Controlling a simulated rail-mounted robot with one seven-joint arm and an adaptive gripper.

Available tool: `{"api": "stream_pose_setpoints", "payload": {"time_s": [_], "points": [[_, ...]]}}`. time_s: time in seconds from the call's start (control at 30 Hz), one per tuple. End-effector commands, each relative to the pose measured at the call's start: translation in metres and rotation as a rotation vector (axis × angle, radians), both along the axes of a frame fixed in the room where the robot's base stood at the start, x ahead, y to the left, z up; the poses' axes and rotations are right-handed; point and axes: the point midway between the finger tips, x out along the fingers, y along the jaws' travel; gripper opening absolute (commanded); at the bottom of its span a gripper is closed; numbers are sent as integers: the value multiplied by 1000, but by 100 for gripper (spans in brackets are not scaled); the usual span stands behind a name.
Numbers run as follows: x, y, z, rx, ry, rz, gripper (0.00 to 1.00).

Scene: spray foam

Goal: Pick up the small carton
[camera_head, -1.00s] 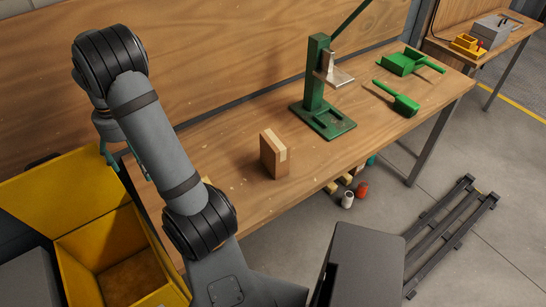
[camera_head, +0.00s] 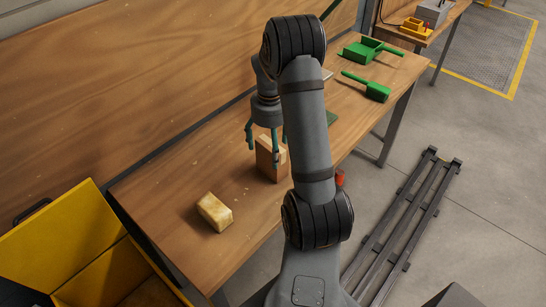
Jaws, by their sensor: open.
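The small carton (camera_head: 265,163) stands upright on the wooden workbench (camera_head: 175,185). It is brown with a paler strip on top. My gripper (camera_head: 264,143) points down at the carton from above, with its teal fingers spread. One finger shows in front of the carton's upper part and another to its left. I cannot tell whether any finger touches it. My arm hides the area just right of the carton.
A pale yellow block (camera_head: 215,211) lies on the bench near the front left. A yellow bin (camera_head: 75,235) stands at the left. My arm mostly hides the green press.

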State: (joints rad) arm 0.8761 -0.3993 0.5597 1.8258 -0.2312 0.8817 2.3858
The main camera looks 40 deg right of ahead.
Motion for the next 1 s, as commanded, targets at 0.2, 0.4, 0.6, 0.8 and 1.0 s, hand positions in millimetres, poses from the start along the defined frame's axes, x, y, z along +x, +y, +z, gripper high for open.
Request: {"api": "stream_pose_setpoints", "payload": {"time_s": [0.2,0.4,0.6,0.8,1.0], "points": [[-1,1,-16,1,3,1,83],[-1,3,-44,2,4,-2,83],[0,2,-60,0,0,0,83],[0,2,-60,-1,-1,-1,83],[0,2,-60,-1,-1,-1,72]]}}
